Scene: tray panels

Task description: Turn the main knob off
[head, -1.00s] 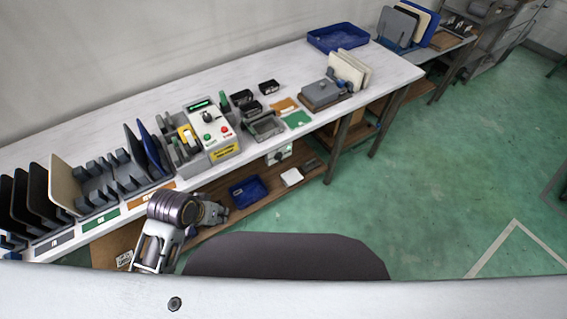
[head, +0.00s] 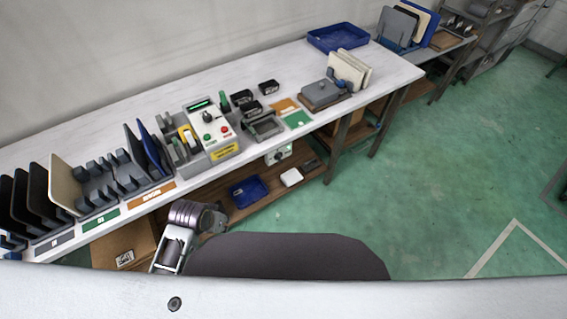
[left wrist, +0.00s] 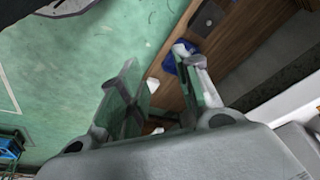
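A control box (head: 212,133) with a light panel stands on the long white table. It carries a green-lit display, a dark knob (head: 208,117), a green button and a red button. A smaller white box (head: 279,154) with a dark round control is fixed under the table's front edge. I cannot tell which is the main knob, nor either control's setting. My left gripper (left wrist: 160,88) is open and empty in the left wrist view, its fingers apart. In the head view my left arm is low in front of the table, and its fingers are not clear. My right gripper is not in view.
Tray panels stand in a rack (head: 97,190) on the table's left. A lower shelf (head: 215,236) holds a blue bin (head: 247,191) and a small white item (head: 291,177). A blue tray (head: 338,37) sits at the back right. Green floor right of the table is clear.

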